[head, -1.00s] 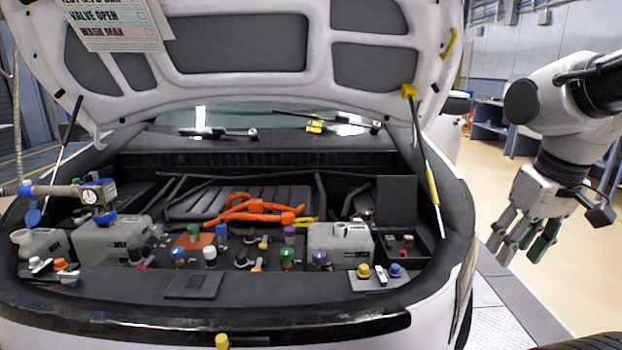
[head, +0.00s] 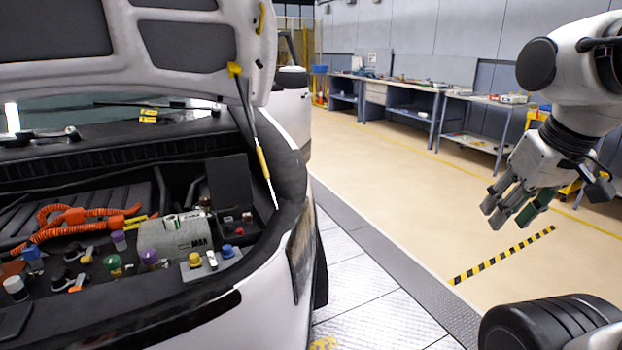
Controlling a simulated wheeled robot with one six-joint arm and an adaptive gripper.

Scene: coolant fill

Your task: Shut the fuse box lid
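The fuse box lid (head: 228,181) is a dark flat panel standing upright, open, at the right rear of the engine bay. The fuse box (head: 237,229) lies open in front of it, with small red and dark parts showing inside. My gripper (head: 513,212) hangs at the right of the view, fingers pointing down-left, over the floor outside the car. It is well away from the lid. Its fingers look spread apart, and nothing shows between them.
The raised hood (head: 190,45) is above the bay, with a strut (head: 258,150) just right of the lid. A white reservoir (head: 175,237) and several coloured caps are left of the fuse box. Open floor (head: 400,190) lies between car and arm; workbenches (head: 410,95) stand behind.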

